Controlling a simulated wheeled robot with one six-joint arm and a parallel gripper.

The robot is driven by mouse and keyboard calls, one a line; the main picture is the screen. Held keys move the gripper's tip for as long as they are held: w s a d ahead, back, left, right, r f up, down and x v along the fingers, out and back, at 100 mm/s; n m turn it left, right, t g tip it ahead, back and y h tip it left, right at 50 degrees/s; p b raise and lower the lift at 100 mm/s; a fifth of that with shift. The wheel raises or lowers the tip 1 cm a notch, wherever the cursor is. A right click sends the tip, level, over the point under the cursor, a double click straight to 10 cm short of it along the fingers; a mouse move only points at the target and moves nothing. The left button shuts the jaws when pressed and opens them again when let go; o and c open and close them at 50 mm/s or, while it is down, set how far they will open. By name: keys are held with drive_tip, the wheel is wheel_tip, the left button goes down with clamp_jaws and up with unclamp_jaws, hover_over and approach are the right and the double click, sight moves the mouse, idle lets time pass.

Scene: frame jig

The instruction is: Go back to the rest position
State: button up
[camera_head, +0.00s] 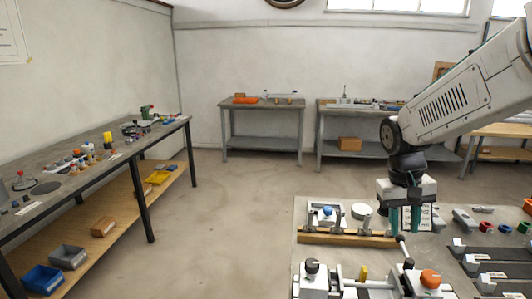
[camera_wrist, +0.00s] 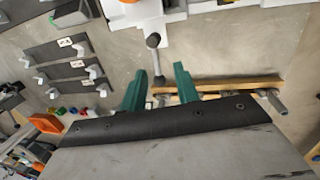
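My gripper (camera_head: 404,228) has teal fingers pointing down over the jig table (camera_head: 308,222), at the right end of a wooden bar (camera_head: 340,239). In the wrist view my gripper (camera_wrist: 160,72) shows its fingers spread, with a gap between them. A metal lever with a dark ball knob (camera_wrist: 153,40) shows in line with that gap, with space on both sides. The wooden bar (camera_wrist: 236,86) runs behind the fingers there. I see nothing held. The exact height of the fingertips above the table is hard to tell.
Clamps with a black knob (camera_head: 312,266) and an orange knob (camera_head: 430,279) stand at the table's front. Dark slotted plates (camera_head: 503,254) lie to the right. A long workbench (camera_head: 75,165) runs along the left. The floor (camera_head: 220,220) between is clear.

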drive_tip(key=s+a+r, duration=0.1)
drive_tip(key=s+a, duration=0.1)
drive_tip(key=s, duration=0.5)
drive_tip(key=s+a+r+n+t+y, duration=0.1)
drive_tip(key=s+a+r, duration=0.1)
drive_tip(key=s, duration=0.5)
drive_tip(key=s+a+r+n+t, duration=0.1)
drive_tip(key=s+a, duration=0.3)
drive_tip(key=s, duration=0.2)
drive_tip(key=shift+s+r+y, duration=0.3)
drive_tip(key=shift+s+y, duration=0.1)
drive_tip(key=shift+r, duration=0.2)
drive_tip(key=shift+c, duration=1.4)
drive_tip(key=shift+t, duration=0.3)
drive_tip(key=shift+s+a, duration=0.1)
